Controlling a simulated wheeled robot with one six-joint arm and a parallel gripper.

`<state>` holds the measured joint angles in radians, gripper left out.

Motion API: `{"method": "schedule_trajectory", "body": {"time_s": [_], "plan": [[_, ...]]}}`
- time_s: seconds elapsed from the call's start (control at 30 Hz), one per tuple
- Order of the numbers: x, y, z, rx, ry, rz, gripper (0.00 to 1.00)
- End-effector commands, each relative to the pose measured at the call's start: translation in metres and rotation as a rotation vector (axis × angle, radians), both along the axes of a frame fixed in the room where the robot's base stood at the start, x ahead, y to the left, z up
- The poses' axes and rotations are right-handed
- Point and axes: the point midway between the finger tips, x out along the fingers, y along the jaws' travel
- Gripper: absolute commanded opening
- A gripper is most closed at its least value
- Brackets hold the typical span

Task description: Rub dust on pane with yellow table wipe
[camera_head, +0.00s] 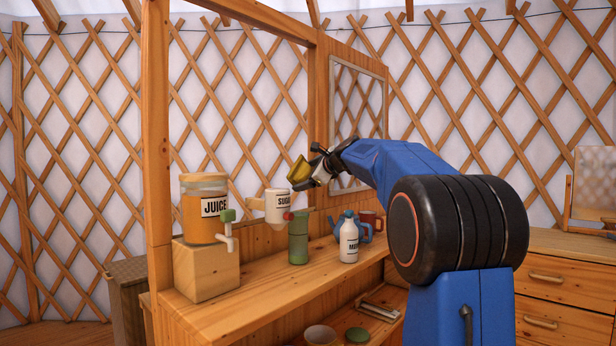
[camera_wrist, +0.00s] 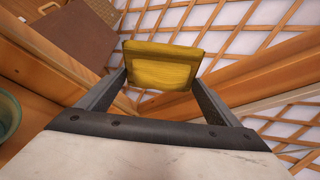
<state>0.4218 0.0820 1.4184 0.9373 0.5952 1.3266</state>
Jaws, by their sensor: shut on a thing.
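My gripper (camera_head: 318,174) is shut on a yellow table wipe (camera_head: 299,170) and holds it in the air above the wooden counter. In the wrist view the wipe (camera_wrist: 160,66) is a thick yellow pad between the two dark fingers. A wood-framed pane (camera_head: 358,95) hangs at the back right of the counter, behind my arm, and my arm hides its lower right part. Another framed opening (camera_head: 240,100) stands to the left, with lattice seen through it. I cannot make out dust on either. I cannot tell whether the wipe touches anything.
A drawer chest (camera_head: 565,285) stands at right.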

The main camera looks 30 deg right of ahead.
Motion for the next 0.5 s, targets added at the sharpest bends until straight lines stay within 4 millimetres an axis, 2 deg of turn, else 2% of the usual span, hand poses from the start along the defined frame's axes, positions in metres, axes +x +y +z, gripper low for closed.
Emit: {"method": "schedule_trajectory", "body": {"time_s": [0.17, 0.5], "plan": [[0.001, -0.004, 0.0, 0.0, 0.001, -0.001, 0.42], [0.008, -0.026, 0.0, 0.0, -0.001, -0.002, 0.42]]}}
